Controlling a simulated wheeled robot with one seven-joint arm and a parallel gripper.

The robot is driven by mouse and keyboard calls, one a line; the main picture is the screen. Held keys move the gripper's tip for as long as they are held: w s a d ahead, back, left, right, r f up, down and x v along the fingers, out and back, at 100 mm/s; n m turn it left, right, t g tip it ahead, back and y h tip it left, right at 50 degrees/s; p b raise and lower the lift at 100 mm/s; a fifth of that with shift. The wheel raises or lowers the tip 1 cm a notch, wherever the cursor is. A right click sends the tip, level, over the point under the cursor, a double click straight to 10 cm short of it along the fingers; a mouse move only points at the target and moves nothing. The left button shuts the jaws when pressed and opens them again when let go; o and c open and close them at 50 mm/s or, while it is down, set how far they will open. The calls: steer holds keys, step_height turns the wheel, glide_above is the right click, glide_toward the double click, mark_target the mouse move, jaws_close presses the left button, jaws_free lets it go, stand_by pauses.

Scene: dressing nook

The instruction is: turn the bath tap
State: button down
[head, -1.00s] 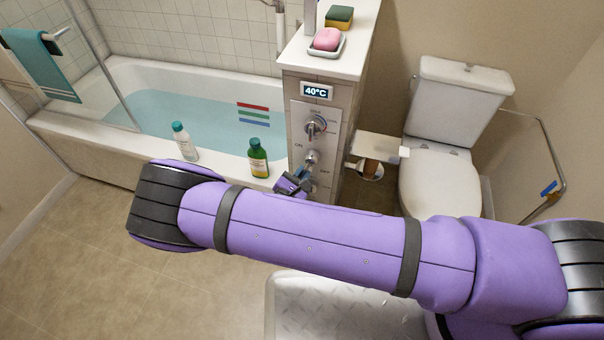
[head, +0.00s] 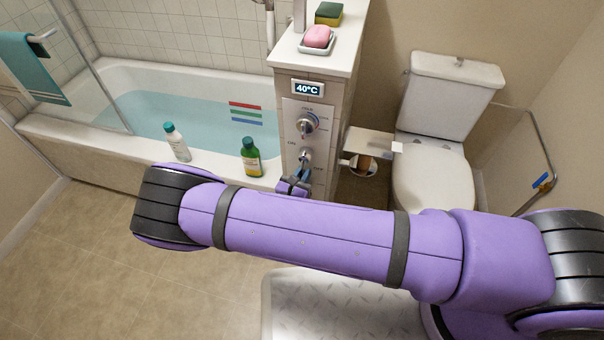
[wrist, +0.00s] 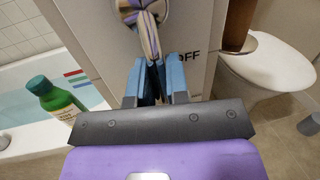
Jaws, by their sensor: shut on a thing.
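The bath tap is a chrome lever (head: 304,158) on the tiled panel at the tub's end, below a round temperature dial (head: 307,123). My gripper (head: 300,177) is at the lever's lower end, below the dial. In the wrist view my blue fingers (wrist: 158,78) are closed around the shiny lever (wrist: 148,35), which hangs down between them. "OFF" is printed to the right of the lever there. A small "ON" mark shows left of it in the head view. The fingers hide the lever's lower end.
A green bottle (head: 251,158) and a white bottle with a teal cap (head: 176,142) stand on the tub rim (head: 90,143). The tub holds water. A display (head: 308,88) reads 40°C. A toilet (head: 435,185) and paper holder (head: 372,142) are to the right.

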steer(key=c, duration=1.1)
jaws_free()
steer(key=v, duration=1)
steer(key=shift+s+a, duration=0.15)
steer(key=shift+s, duration=0.25)
steer(key=shift+f, duration=0.1)
